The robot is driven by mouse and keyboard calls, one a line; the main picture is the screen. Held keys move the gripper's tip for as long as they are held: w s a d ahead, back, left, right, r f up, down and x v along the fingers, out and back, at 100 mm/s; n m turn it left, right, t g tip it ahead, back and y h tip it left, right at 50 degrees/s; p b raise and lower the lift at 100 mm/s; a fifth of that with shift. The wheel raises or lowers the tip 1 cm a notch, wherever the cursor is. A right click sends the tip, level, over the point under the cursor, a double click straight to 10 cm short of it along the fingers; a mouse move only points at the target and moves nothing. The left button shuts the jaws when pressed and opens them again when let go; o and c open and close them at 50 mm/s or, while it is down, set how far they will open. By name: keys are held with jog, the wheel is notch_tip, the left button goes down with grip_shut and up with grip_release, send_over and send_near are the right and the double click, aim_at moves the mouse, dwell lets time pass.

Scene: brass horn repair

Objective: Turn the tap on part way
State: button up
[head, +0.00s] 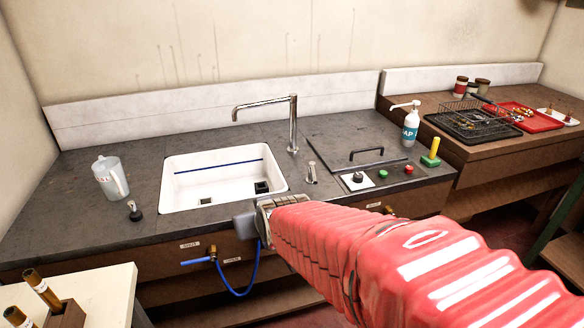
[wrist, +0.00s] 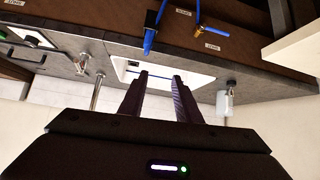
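The chrome tap spout (head: 293,122) stands behind the white sink (head: 175,200), its arm reaching left over the basin. A small chrome lever (head: 311,173) stands on the counter right of the sink. In the wrist view, which is upside down, the spout (wrist: 97,92) and lever (wrist: 82,63) are at left. A brass valve with a blue handle (head: 195,261) is on the cabinet front below the counter, with a blue hose. My gripper (wrist: 158,78) is open and empty, its fingers apart. In the head view it is in front of the sink's near right corner, partly hidden by my red-sleeved arm.
A jug (head: 110,178) and a small black-topped item (head: 134,211) stand left of the sink. Right of the lever are a knob plate (head: 357,180), red and green buttons, a soap bottle (head: 411,125) and a yellow-handled tool (head: 432,152). A wire basket (head: 475,117) is further right.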

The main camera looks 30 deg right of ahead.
jog(key=w+d+f+m+t+h, duration=0.2)
jog(key=w+d+f+t+h, duration=0.15)
jog(key=w+d, duration=0.55)
jog(key=s+d+f+t+h, duration=0.1)
jog(key=s+d+f+h, duration=0.1)
jog(key=d, duration=0.4)
jog(key=s+d+f+m+t+h, duration=0.1)
jog(key=s+d+f+h, duration=0.1)
jog(key=d, duration=0.5)
jog(key=shift+f+m, duration=0.3)
jog(key=shift+f, duration=0.2)
